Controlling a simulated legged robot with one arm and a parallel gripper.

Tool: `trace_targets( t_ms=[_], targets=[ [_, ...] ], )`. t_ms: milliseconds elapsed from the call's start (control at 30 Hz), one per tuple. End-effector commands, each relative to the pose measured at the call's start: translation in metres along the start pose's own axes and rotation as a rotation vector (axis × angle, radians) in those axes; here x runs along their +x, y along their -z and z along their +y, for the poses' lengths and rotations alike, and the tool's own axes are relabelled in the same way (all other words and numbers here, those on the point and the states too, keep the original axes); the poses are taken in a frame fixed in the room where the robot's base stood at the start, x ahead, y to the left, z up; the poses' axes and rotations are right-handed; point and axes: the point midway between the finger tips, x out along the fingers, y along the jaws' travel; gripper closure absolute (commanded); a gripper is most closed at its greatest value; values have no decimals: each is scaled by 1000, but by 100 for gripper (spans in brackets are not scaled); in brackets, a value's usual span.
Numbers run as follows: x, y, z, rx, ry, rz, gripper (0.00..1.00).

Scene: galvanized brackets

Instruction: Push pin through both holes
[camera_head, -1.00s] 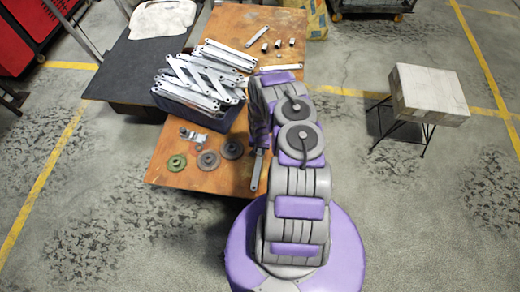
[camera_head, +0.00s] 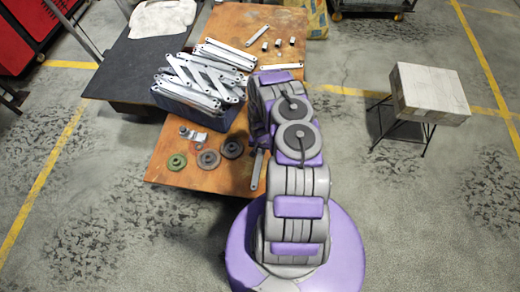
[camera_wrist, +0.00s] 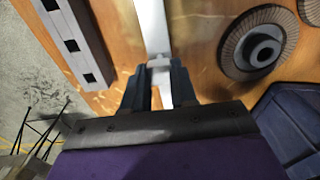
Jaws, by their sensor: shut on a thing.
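In the wrist view my gripper (camera_wrist: 157,75) is shut on a small pale metal piece (camera_wrist: 158,62), which looks like the pin. A long pale bracket strip (camera_wrist: 152,25) runs beneath it and passes down between the fingers. The pin tip and any holes below are hidden or too small to make out, so I cannot tell whether the pin is in a hole. A flat bracket (camera_head: 257,170) lies near the front edge of the wooden table (camera_head: 190,172), partly behind my arm.
A blue bin (camera_head: 190,112) heaped with galvanized brackets (camera_head: 205,75) stands left of my arm. Several discs (camera_head: 208,159) and a small metal fitting (camera_head: 194,135) lie in front of it.

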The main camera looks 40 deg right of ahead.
Motion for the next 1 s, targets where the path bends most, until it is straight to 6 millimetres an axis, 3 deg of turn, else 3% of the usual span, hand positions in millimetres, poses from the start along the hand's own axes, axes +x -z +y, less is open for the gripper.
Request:
trace_targets(
  t_ms=[1000],
  targets=[
    [24, 0, 0, 0, 0, 0, 100]
  ],
)
